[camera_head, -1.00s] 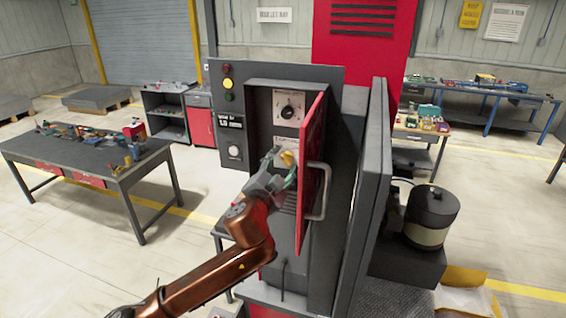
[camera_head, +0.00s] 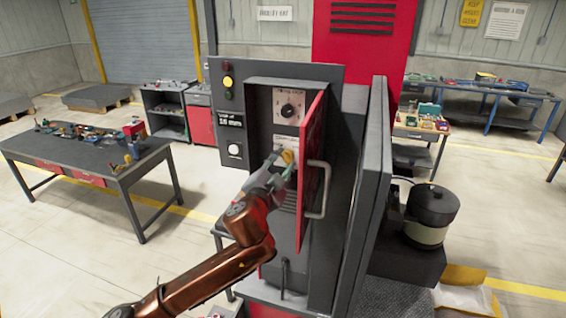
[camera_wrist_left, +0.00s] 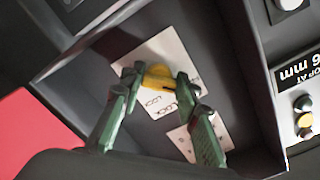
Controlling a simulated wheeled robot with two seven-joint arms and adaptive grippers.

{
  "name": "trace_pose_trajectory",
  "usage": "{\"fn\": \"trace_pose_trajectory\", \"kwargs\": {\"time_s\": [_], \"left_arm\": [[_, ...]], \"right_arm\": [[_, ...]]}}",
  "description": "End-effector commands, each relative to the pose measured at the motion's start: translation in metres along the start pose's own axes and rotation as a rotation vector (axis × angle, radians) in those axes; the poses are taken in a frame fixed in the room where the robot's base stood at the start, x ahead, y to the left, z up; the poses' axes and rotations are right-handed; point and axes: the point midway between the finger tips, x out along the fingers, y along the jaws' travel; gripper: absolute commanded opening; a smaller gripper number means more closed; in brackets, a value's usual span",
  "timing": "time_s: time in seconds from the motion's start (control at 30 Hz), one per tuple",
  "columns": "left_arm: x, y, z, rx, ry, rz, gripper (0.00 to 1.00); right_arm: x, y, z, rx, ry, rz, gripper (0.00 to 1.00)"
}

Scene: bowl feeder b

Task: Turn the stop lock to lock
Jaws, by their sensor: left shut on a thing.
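The stop lock is a yellow knob (camera_wrist_left: 157,78) on a pale plate (camera_wrist_left: 180,68) marked LOCK, inside the open recess of the grey machine. It also shows as a small yellow patch in the head view (camera_head: 288,156), partly hidden by the gripper. My left gripper (camera_wrist_left: 156,80) is shut on the knob, with one green finger on each side of it. In the head view my left gripper (camera_head: 281,163) reaches into the recess from the front left. The knob's exact angle is hard to read. My right gripper is not in view.
A red door (camera_head: 313,140) with a metal handle (camera_head: 321,190) stands open close to the right of my gripper. A black dial (camera_head: 289,110) sits above the knob. A small display (camera_head: 231,118) and indicator lamps are on the panel at left.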

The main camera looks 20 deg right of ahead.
Motion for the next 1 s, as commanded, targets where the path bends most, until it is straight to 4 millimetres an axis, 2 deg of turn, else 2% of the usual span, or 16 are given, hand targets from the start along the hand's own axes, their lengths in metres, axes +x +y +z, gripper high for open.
{"fn": "trace_pose_trajectory", "kwargs": {"time_s": [0.27,1.0], "left_arm": [[0.000,0.000,0.001,0.138,-0.002,0.002,0.05],[0.000,-0.004,-0.002,0.830,-0.001,0.003,0.05]], "right_arm": [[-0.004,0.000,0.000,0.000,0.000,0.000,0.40],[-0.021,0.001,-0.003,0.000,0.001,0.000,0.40]]}}
